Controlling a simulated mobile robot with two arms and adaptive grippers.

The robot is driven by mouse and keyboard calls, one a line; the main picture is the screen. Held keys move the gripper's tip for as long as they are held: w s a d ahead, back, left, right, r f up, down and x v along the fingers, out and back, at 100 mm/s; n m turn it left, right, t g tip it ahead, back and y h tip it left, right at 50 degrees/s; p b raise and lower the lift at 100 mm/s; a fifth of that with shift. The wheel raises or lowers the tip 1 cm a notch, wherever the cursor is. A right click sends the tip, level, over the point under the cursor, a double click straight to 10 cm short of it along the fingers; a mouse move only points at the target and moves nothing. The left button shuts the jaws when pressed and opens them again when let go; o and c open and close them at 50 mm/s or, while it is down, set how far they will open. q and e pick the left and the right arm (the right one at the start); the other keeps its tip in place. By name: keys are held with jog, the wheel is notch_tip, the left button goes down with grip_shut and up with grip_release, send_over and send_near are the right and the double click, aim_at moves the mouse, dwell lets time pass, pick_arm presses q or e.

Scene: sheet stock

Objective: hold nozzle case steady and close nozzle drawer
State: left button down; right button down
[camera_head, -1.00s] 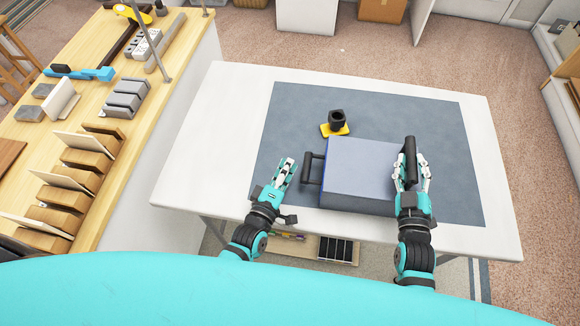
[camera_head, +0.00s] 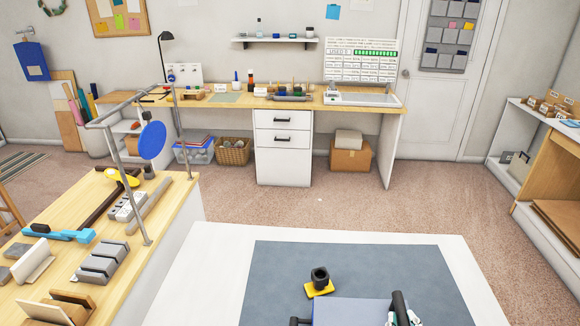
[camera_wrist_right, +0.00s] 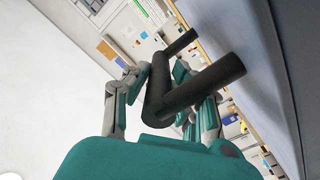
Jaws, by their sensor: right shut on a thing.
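The nozzle case (camera_head: 350,313) is a blue-grey box at the bottom edge of the head view, mostly cut off. A thick black handle (camera_head: 399,304) stands at its right side. My right gripper (camera_head: 404,317) is shut on this handle. In the right wrist view, its fingers (camera_wrist_right: 165,92) lie on both sides of the black handle bar (camera_wrist_right: 157,85). A bit of the black handle on the case's left side (camera_head: 299,321) shows at the bottom edge. I cannot tell how far the drawer is open. My left gripper is out of view.
A black nut-like piece on a yellow base (camera_head: 319,282) stands just behind the case on the grey mat (camera_head: 270,280). The white table (camera_head: 205,270) is otherwise clear at the back. A wooden bench (camera_head: 165,215) with tools stands to the left.

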jog(key=c, duration=1.4)
grip_release()
jog(key=shift+s+f, duration=0.15)
jog(key=shift+f, duration=0.4)
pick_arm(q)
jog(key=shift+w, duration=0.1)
pick_arm(e)
jog(key=o, duration=0.4)
jog(key=shift+w+r, duration=0.2)
jog(key=shift+s, duration=0.1)
jog(key=s, duration=1.2)
jog(key=o, duration=0.5)
jog(key=shift+w, duration=0.1)
jog(key=shift+c, duration=0.2)
